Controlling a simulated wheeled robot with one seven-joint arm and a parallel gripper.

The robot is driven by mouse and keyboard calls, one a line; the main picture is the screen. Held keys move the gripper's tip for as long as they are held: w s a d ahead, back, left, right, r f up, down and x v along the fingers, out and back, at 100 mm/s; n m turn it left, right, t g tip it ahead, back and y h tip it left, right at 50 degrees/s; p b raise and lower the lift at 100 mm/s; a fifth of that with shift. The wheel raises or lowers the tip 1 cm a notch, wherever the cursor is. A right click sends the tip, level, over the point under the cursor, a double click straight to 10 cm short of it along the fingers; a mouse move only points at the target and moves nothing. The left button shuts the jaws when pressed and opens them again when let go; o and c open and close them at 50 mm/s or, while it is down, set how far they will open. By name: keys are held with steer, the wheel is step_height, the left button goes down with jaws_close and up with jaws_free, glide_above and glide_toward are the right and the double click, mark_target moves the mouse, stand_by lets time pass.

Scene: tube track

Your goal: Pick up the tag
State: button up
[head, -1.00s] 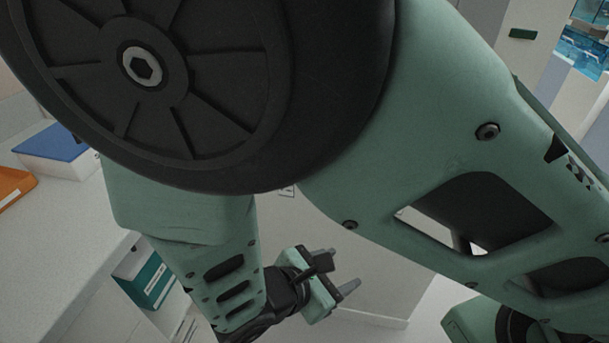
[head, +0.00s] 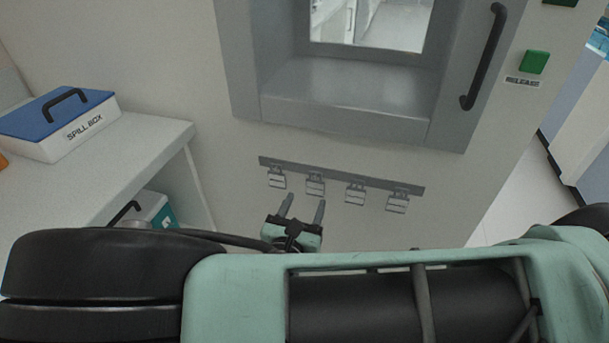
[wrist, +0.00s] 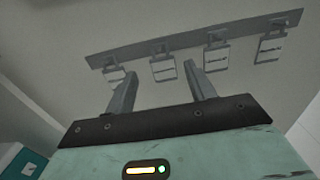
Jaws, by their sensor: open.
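Several small white tags hang in a row from a grey rail (head: 340,176) on the wall below a hatch. In the head view they are the far-left tag (head: 277,181), the second tag (head: 315,187), the third tag (head: 355,196) and the far-right tag (head: 397,203). My gripper (head: 304,203) is open and empty, just below and in front of the second tag. In the wrist view the rail (wrist: 200,38) runs across the top, and my gripper (wrist: 158,82) points up toward the second tag (wrist: 163,72), apart from it. The print on the tags is too small to read.
A grey framed hatch (head: 345,95) with a window is above the rail, with a black handle (head: 484,55) and a green button (head: 533,62) at its right. A white counter (head: 130,150) with a blue-lidded spill box (head: 60,122) stands at the left.

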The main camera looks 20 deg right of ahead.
mark_target(313, 181)
steer(key=b+x, duration=0.2)
steer(key=x, duration=0.5)
steer(key=shift+w+d+r+b, duration=0.15)
steer(key=shift+w+d+b, duration=0.15)
steer(key=shift+w, duration=0.15)
steer(key=c, duration=1)
